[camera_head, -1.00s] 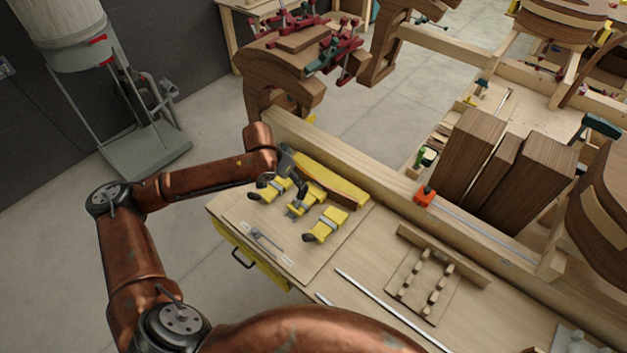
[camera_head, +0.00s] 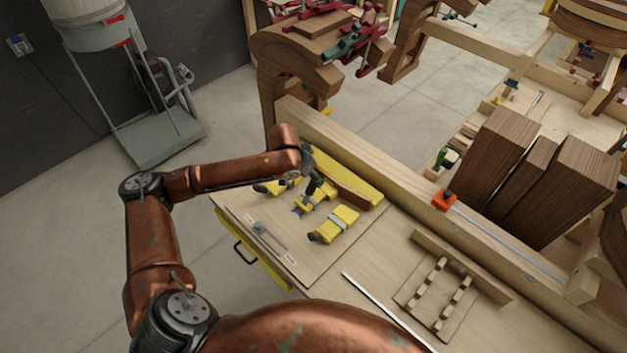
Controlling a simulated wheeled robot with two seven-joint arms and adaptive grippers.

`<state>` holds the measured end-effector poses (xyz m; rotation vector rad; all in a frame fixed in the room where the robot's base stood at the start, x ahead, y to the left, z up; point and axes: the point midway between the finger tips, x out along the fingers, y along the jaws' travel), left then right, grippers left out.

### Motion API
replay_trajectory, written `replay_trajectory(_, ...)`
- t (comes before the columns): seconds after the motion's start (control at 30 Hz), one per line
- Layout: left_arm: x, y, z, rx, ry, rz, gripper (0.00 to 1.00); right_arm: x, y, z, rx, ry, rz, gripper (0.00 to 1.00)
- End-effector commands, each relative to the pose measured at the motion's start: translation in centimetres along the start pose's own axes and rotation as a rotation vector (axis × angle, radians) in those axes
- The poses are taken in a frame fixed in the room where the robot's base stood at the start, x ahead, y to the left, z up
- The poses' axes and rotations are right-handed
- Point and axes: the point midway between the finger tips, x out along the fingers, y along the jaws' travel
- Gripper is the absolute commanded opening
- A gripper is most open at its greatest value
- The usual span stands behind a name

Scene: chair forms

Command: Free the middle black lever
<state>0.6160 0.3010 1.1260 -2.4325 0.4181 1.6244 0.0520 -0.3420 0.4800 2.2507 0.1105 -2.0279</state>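Several yellow clamps lie on a thin wooden board (camera_head: 258,215) at the left end of the workbench. The middle clamp (camera_head: 304,204) is partly covered by my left gripper, and I cannot make out its black lever. The right clamp (camera_head: 339,222) shows a dark end (camera_head: 316,237). The left clamp (camera_head: 266,188) is partly hidden behind my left forearm. My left gripper (camera_head: 317,190) is dark and points down at the middle clamp, over or touching it. Its fingers are too small to tell open from shut. My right gripper is out of view.
A long yellow-topped block (camera_head: 345,176) lies just behind the clamps. A wooden rail (camera_head: 400,180) runs along the bench's back. A slotted wooden jig (camera_head: 438,288) and a metal rod (camera_head: 375,300) lie to the right. Tall dark wood blocks (camera_head: 497,165) stand beyond.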

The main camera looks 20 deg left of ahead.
Motion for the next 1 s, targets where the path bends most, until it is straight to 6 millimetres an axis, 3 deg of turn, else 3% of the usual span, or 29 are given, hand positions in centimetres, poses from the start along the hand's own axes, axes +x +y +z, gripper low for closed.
replay_trajectory(0.23,3.0,-0.1,0.1,-0.001,-0.002,-0.001,0.42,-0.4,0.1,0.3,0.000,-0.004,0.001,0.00)
replay_trajectory(0.6,3.5,-0.2,0.3,-0.002,-0.001,-0.002,0.41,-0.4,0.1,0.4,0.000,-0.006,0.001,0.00)
replay_trajectory(1.0,3.4,-0.2,0.3,-0.003,-0.001,-0.003,0.14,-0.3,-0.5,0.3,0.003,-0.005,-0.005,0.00)
